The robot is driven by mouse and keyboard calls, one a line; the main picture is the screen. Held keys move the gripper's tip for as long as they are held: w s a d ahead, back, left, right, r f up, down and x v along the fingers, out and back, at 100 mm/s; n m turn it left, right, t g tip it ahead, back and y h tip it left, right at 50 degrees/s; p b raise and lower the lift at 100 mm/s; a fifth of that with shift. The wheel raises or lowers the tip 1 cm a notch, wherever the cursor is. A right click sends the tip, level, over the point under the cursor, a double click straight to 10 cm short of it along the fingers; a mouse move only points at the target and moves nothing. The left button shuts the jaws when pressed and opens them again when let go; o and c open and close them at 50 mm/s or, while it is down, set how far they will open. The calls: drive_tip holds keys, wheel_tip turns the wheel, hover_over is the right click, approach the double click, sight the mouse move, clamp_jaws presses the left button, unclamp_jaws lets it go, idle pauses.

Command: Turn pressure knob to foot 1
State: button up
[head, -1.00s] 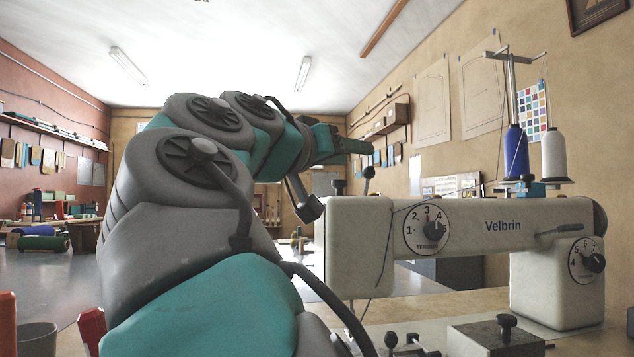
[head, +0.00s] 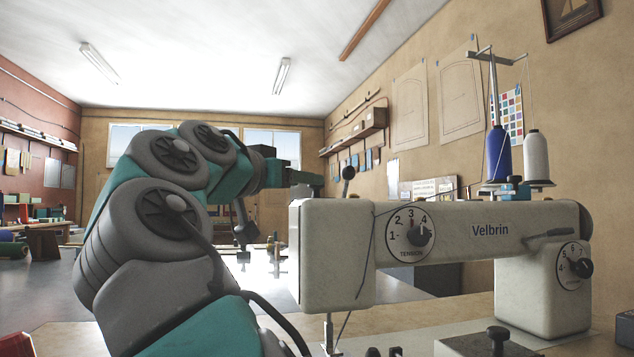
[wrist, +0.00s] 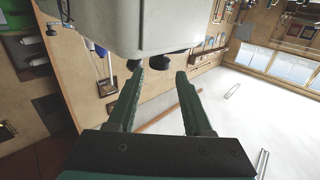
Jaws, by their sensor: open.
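The cream Velbrin sewing machine (head: 470,240) stands on the right in the head view. Dark knobs stand on top of its left end: a ball-ended one (head: 348,172) shows in the head view, and a flat dark disc (wrist: 175,62) shows in the wrist view. I cannot read a label telling which is the pressure knob. My gripper (head: 318,184) is at the top of the machine's left end. In the wrist view my gripper (wrist: 158,70) is open and empty, the disc near its right fingertip. Contact cannot be told, and no foot 1 mark is readable.
The tension dial (head: 410,236) is on the machine's front, and another numbered dial (head: 574,266) is on its right pillar. Blue (head: 498,155) and white (head: 536,158) thread cones stand on top. A thread runs along the machine.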

sight(316, 189)
drive_tip(key=x, duration=0.5)
drive_tip(key=shift+w+d, duration=0.15)
drive_tip(key=shift+w, duration=0.05)
drive_tip(key=shift+c, duration=0.3)
clamp_jaws()
